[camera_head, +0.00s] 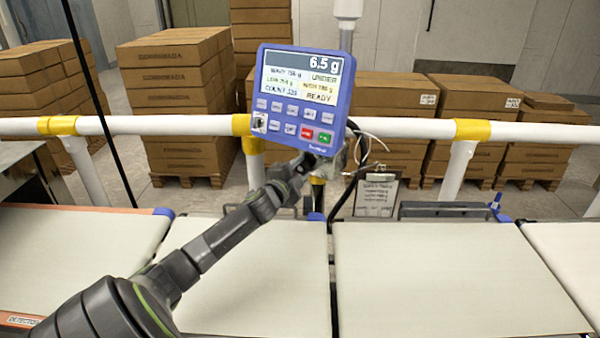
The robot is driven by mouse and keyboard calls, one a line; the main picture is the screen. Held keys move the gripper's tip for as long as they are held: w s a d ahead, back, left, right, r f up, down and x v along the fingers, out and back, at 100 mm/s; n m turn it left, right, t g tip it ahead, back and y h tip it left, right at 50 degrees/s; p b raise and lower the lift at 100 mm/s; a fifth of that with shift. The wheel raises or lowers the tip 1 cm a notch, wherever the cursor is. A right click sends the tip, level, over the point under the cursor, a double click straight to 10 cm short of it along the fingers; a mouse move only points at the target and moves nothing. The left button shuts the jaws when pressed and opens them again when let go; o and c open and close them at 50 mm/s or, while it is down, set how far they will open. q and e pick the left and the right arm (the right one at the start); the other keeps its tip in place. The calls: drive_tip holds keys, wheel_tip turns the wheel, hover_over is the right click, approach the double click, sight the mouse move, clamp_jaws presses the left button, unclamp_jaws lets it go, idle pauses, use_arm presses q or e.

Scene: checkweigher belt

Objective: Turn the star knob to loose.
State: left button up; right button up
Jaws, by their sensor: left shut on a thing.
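My left arm reaches up from the bottom left of the head view. Its gripper (306,163) is at the lower edge of the blue display unit (296,103), by the mount on the post. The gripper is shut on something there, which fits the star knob. The knob itself is hidden by the gripper and the display, so its turn position cannot be seen. The display reads 6.5 g, UNDER and READY. My right gripper is not in view.
Pale conveyor belts (440,275) run across the front, with nothing on them. A white guard rail (400,128) with yellow joints crosses behind. A clipboard (377,195) and cables hang right of the gripper. Stacked cartons (175,75) stand beyond the rail.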

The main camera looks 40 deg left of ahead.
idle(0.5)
use_arm(q)
drive_tip(key=o, duration=1)
drive_tip(key=shift+s, duration=0.1)
drive_tip(key=shift+s+f+b, duration=0.1)
drive_tip(key=shift+s+b, duration=0.2)
drive_tip(key=shift+s, duration=0.25)
drive_tip(key=shift+b+v, duration=1.2)
drive_tip(key=shift+v, duration=6.9)
